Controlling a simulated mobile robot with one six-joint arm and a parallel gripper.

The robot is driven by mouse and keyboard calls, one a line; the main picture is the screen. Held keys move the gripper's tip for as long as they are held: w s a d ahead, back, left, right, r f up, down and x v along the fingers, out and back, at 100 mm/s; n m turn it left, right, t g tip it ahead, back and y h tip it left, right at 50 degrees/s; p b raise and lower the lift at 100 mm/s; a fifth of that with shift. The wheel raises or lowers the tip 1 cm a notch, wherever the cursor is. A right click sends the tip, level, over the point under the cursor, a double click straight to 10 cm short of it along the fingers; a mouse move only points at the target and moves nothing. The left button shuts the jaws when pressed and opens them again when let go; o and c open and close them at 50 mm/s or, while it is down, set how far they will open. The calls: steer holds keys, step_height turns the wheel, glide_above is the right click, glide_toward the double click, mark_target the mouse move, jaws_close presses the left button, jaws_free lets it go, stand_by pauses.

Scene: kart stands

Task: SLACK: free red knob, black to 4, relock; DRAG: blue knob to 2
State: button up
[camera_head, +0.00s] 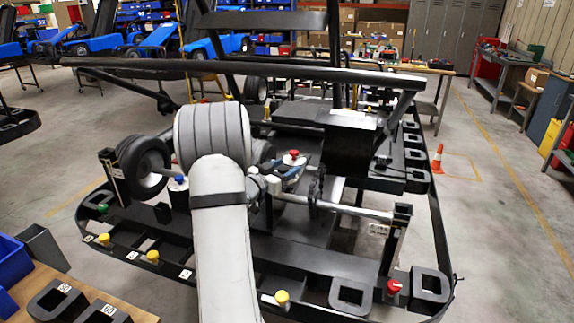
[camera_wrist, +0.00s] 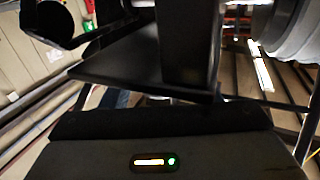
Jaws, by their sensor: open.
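A red knob (camera_head: 293,154) stands on a pale mount near the middle of the kart stand. Another red knob (camera_head: 393,287) is on the front rail at right. I cannot clearly make out a black knob or any scale numbers near these. My gripper (camera_head: 292,178) appears small and partly hidden beyond my arm, just below the central red knob in the head view; whether it touches anything is unclear. It is open, and no knob shows in the wrist view.
Black kart bars (camera_head: 300,72) cross above the work area. The stand's front rail (camera_head: 215,283) carries yellow knobs (camera_head: 282,297) and a green knob (camera_head: 102,208). A wheel (camera_head: 145,166) is close at left. Open floor lies at right.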

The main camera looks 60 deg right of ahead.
steer(key=shift+x, duration=0.75)
steer(key=c, duration=1)
steer(key=shift+o, duration=0.2)
steer(key=shift+f+m+g, duration=0.1)
steer(key=shift+m+g, duration=0.2)
steer(key=shift+g, duration=0.2)
steer(key=shift+s+m+g+y+b, duration=0.1)
steer(key=shift+m+g+y+b, duration=0.4)
steer(key=shift+g, duration=0.4)
